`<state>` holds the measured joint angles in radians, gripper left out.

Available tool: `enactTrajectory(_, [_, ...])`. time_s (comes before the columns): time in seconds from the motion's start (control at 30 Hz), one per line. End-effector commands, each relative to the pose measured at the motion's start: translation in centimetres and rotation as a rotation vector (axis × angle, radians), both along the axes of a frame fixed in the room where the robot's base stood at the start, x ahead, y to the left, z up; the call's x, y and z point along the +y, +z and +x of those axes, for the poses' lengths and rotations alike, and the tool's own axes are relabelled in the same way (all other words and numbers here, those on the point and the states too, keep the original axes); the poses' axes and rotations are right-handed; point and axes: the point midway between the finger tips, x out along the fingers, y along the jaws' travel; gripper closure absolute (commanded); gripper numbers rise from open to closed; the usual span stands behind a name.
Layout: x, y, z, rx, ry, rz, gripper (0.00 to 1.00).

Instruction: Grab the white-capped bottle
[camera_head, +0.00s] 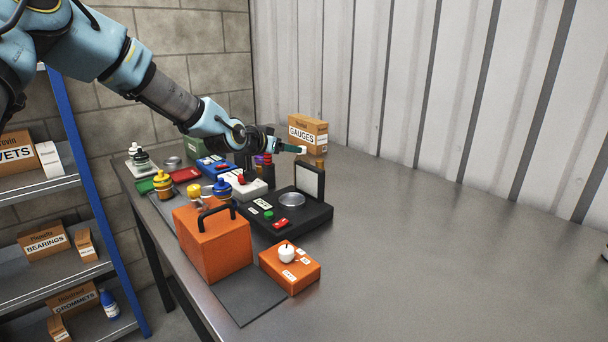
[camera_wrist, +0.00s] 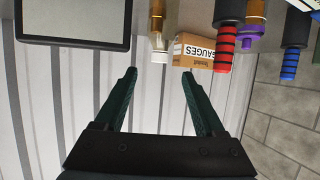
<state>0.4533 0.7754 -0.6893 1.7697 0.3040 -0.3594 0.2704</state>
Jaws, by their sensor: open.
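The white-capped bottle has an amber body. In the wrist view, which looks upside down, its white cap (camera_wrist: 160,51) hangs from the top edge, centred just beyond the fingertips. In the head view the white cap (camera_head: 302,150) shows right at the tip of my gripper (camera_head: 290,148), in front of the GAUGES box; most of its body is hidden behind the framed panel. My gripper (camera_wrist: 159,75) has two dark green fingers, spread apart with nothing between them. I cannot tell the exact gap to the cap.
A black tester with a framed panel (camera_head: 310,180) stands close to the gripper. Red-ringed (camera_wrist: 225,40) and blue-ringed (camera_wrist: 290,60) dark handles and a purple-capped item are beside the bottle. The GAUGES box (camera_head: 307,133) stands behind. An orange case (camera_head: 212,245) is nearer. The bench's right side is clear.

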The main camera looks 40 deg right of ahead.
Motion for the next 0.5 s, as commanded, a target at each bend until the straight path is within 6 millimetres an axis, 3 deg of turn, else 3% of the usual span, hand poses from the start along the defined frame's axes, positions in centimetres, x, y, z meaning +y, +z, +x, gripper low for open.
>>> enactTrajectory(0.2, [-3.1, -1.0, 0.7, 0.002, 0.0, -0.001, 0.29])
enactTrajectory(0.5, [-5.1, -1.8, 1.2, 0.001, 0.0, 0.002, 0.29])
